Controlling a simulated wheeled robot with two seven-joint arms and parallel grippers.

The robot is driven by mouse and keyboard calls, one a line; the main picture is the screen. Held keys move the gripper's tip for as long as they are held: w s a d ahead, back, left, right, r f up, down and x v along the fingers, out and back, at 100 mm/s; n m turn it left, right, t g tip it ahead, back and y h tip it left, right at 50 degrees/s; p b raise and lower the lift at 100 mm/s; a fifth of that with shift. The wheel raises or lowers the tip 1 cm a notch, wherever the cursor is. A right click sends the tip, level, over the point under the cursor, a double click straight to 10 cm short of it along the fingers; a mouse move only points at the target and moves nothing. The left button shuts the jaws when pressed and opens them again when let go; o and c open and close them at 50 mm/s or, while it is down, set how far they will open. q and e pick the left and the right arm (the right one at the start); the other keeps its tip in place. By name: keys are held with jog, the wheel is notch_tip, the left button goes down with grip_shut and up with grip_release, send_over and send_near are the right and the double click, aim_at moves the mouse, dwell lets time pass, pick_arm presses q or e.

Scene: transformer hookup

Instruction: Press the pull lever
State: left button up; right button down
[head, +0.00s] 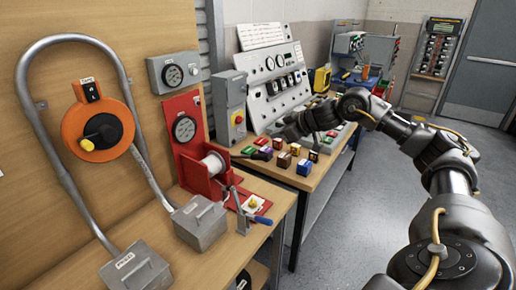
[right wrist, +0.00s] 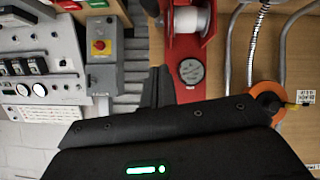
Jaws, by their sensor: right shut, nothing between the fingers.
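No label in view lets me tell for certain which part is the pull lever. An orange disc (head: 97,127) with a yellow-tipped black handle is on the wooden panel at the left. My right gripper (head: 284,132) is over the table near the sloped console, away from the lever and the disc. In the right wrist view its dark fingers (right wrist: 158,87) are together and empty. My left gripper is out of view.
Grey boxes (head: 135,268) sit at the pipe ends in front. Several small coloured blocks (head: 305,167) lie on the table below the gripper. A grey box with a red button (head: 236,118) and the sloped console (head: 275,88) stand behind. The floor at right is clear.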

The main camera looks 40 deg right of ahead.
jog(key=p, duration=0.3)
send_over(263, 155)
jog(key=w+a, duration=0.1)
notch_tip(263, 155, down, 6)
jog(key=shift+w+r, duration=0.15)
jog(key=shift+r, duration=0.05)
jog(key=shift+s+d+f+p, duration=0.2)
jog(key=shift+s+f, duration=0.05)
jog(key=shift+f, duration=0.35)
jog(key=shift+s+d+f+p, duration=0.15)
jog(key=shift+s+d+f, duration=0.1)
jog(key=shift+f, duration=0.35)
jog(key=shift+s+d+f, duration=0.15)
jog(key=shift+s+f, duration=0.15)
jog(key=shift+f, duration=0.15)
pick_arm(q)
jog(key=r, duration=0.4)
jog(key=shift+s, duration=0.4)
pick_arm(e)
jog(key=shift+w+f, duration=0.1)
jog(key=shift+f, duration=0.1)
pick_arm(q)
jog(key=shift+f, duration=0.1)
